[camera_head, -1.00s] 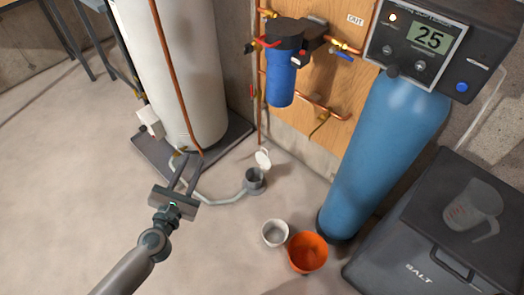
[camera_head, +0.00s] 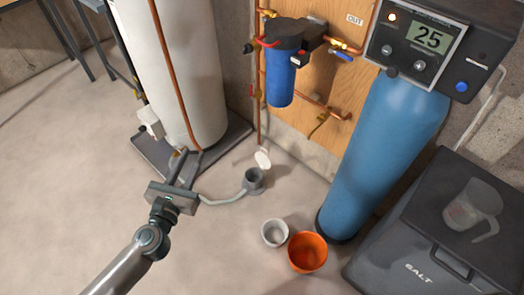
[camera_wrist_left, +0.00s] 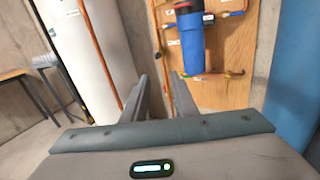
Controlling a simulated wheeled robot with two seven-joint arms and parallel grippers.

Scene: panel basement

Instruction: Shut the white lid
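The white lid (camera_head: 262,160) stands raised, tilted up at the back rim of a small grey drain cup (camera_head: 254,181) on the floor. The cup's dark opening is uncovered. My left gripper (camera_head: 188,156) is to the left of the lid in the head view, apart from it, in front of the white tank's base. Its two fingers are spread with nothing between them. The left wrist view shows the same open fingers (camera_wrist_left: 158,82); the lid and cup do not show there. My right gripper is not in view.
A grey hose (camera_head: 222,199) runs to the cup. A white pot (camera_head: 275,233) and an orange pot (camera_head: 307,251) stand in front of it to the right. The white tank (camera_head: 180,70), blue filter (camera_head: 281,79) and blue cylinder (camera_head: 385,150) stand behind. Floor at left is clear.

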